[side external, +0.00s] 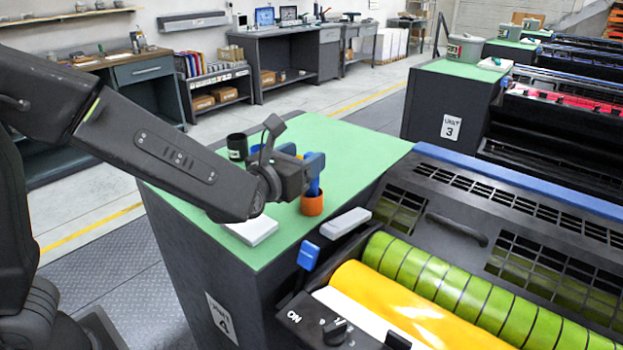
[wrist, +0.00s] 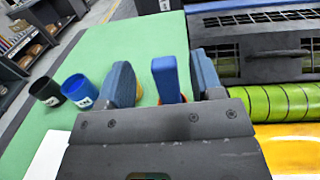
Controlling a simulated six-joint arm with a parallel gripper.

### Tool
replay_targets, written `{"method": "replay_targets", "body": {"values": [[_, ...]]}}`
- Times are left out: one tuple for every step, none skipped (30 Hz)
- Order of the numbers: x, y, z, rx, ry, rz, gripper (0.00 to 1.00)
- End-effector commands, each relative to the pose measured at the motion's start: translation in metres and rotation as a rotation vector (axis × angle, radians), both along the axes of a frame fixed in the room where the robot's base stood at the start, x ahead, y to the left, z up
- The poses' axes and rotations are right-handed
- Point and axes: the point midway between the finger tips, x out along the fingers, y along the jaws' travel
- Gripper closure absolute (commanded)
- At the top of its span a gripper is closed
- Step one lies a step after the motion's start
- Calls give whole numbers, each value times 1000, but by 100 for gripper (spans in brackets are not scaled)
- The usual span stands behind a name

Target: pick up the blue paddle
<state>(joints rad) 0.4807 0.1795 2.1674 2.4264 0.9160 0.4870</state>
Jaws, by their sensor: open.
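The blue paddle (wrist: 165,80) stands up between my fingers in the wrist view, with a gap to each finger. In the side external view its lower part (side external: 314,187) shows above an orange cup (side external: 312,204), and it appears to stand in that cup. My gripper (side external: 304,162) is open, its blue-padded fingers to either side of the paddle. It also shows in the wrist view (wrist: 163,82). The orange cup is mostly hidden there behind the paddle and fingers.
A black cup (side external: 237,147) and a blue cup (wrist: 80,91) stand on the green top (side external: 345,140). A white pad (side external: 252,229) lies near its edge. A grey block (side external: 346,222) and a blue-tipped lever (side external: 308,256) are by the press with its green roller (side external: 450,280).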

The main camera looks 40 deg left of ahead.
Motion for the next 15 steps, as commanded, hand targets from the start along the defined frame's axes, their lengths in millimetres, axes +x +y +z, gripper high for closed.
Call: {"method": "replay_targets", "body": {"values": [[7,0,-2,2,2,1,40],[12,0,-3,2,2,1,40],[18,-1,-5,2,3,2,40],[23,-1,-5,1,2,3,40],[27,-1,-6,1,3,3,40],[33,-1,-5,0,1,2,40],[36,0,-5,1,1,2,40],[39,0,-5,1,2,1,40],[42,0,-5,1,3,1,40],[43,0,-5,1,3,1,40],[44,0,-5,0,3,1,40],[45,0,-5,0,2,1,40],[45,0,-4,0,2,1,40],[45,0,-4,0,2,0,40],[45,0,-4,0,2,0,40]]}}
